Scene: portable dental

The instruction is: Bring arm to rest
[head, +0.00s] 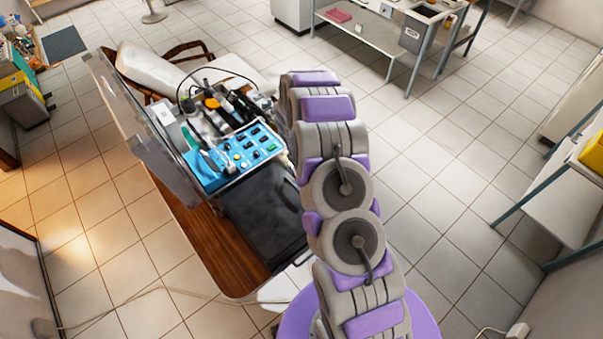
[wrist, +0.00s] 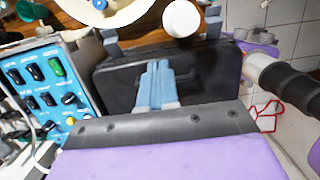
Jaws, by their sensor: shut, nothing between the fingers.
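In the wrist view, my gripper (wrist: 157,64) shows as two light blue fingers lying side by side against each other, shut and empty. Behind the fingers is the flat black surface (wrist: 205,92) of a portable dental unit; I cannot tell the distance between them. In the head view, my grey and purple arm (head: 340,190) reaches up from the bottom edge, beside the dental unit's black part (head: 262,215). The gripper itself is hidden in the head view.
A blue control panel (head: 248,148) with knobs and switches is left of my arm, near trays of instruments. A transparent panel (head: 140,130) stands further left. A white round object (wrist: 182,18) is near the wrist view's top. Tiled floor (head: 440,170) on the right is clear.

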